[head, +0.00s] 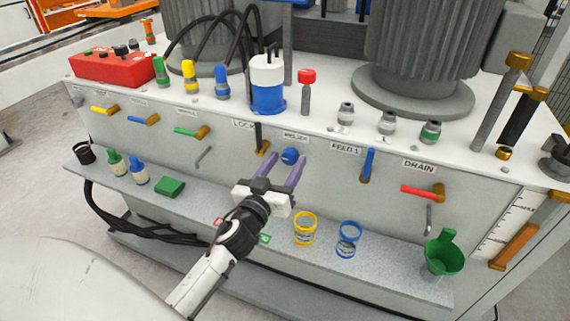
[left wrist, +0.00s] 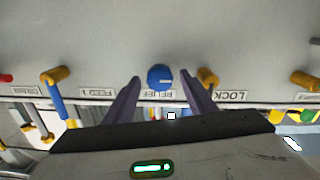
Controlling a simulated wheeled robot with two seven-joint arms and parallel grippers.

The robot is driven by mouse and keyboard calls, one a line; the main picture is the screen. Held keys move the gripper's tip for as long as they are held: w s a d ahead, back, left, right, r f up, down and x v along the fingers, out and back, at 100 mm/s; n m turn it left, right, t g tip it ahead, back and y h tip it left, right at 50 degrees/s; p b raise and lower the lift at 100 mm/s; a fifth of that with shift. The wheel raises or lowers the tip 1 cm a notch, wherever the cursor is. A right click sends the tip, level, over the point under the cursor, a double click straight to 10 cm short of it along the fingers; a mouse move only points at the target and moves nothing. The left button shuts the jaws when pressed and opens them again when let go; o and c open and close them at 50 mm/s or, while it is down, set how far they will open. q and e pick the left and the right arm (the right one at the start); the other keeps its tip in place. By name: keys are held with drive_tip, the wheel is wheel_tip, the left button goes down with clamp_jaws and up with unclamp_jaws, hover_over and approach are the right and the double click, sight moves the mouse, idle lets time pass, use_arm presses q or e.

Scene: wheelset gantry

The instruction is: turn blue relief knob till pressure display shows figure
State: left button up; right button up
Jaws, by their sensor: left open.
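The blue relief knob (head: 290,155) is on the front panel, under a label, between the LOCK and FEED 1 fittings. In the left wrist view the knob (left wrist: 160,76) shows a pale mark on its face and lies between the fingertips, with a gap on both sides. My left gripper (head: 281,163) is open and points at the panel just below the knob; its fingers (left wrist: 160,82) do not touch the knob in the left wrist view. I cannot make out a pressure display in either view. My right gripper is not in view.
The LOCK lever (head: 260,138) is close on the left and the blue FEED 1 lever (head: 368,164) on the right. The shelf (head: 390,255) below holds a yellow ring jar (head: 304,229), a blue one (head: 348,239) and a green funnel (head: 443,255).

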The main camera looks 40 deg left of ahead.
use_arm(q)
drive_tip(key=c, duration=1)
drive_tip(key=shift+c, duration=0.2)
